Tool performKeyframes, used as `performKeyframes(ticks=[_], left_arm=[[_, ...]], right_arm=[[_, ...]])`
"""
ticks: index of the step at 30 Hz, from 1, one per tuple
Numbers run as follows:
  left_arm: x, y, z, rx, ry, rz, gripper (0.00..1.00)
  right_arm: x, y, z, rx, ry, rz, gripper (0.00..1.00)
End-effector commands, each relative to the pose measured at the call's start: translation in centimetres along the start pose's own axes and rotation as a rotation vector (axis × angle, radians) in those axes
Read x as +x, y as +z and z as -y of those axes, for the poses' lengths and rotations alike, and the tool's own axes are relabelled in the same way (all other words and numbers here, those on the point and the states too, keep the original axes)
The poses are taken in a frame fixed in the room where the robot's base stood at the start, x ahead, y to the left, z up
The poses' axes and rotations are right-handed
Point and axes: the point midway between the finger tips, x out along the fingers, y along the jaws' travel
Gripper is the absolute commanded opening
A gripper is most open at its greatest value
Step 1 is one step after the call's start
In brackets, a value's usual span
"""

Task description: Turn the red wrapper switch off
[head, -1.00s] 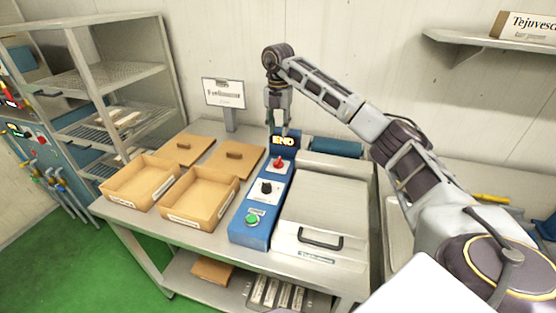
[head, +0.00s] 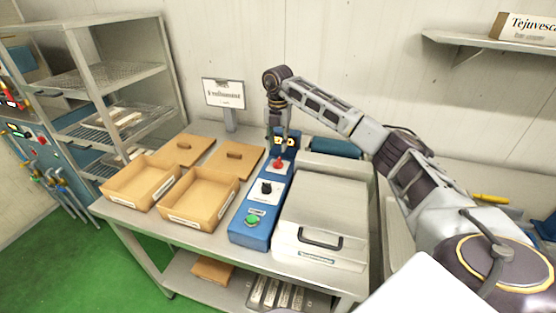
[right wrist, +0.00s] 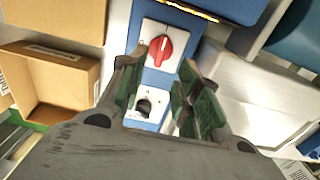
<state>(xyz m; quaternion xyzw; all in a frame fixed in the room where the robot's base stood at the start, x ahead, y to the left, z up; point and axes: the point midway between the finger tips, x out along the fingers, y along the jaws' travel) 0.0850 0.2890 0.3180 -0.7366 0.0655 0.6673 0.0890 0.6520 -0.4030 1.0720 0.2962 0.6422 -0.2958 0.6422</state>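The red wrapper switch (head: 279,165) is a red rotary knob on a white plate, near the far end of the blue control panel (head: 249,235). In the right wrist view the red knob (right wrist: 166,47) shows clearly, with a pale line running across it. My right gripper (head: 279,149) points down just above the red knob in the head view. In the right wrist view its fingers (right wrist: 160,72) are apart with nothing between them, and the knob appears just beyond their tips. I cannot tell whether they touch it. My left gripper is not in view.
A black knob (head: 266,188) and a green button (head: 252,220) sit nearer on the same panel. A lidded machine with a handle (head: 321,239) stands close on the right. Open cardboard boxes (head: 198,198) stand on the left. A lit display lies behind the knob.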

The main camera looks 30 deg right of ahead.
Motion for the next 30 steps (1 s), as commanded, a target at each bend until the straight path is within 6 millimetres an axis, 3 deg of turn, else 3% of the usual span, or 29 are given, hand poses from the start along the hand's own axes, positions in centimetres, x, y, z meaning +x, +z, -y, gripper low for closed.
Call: performKeyframes(ticks=[15,21,30], left_arm=[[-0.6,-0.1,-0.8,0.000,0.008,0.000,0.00],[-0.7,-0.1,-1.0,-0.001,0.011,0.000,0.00],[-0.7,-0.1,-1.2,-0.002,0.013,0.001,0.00]], right_arm=[[6.6,0.0,0.1,0.001,-0.002,-0.001,0.33],[7.8,0.0,0.1,0.001,-0.002,0.000,0.33],[8.0,0.0,0.0,0.000,-0.001,0.000,0.33]])
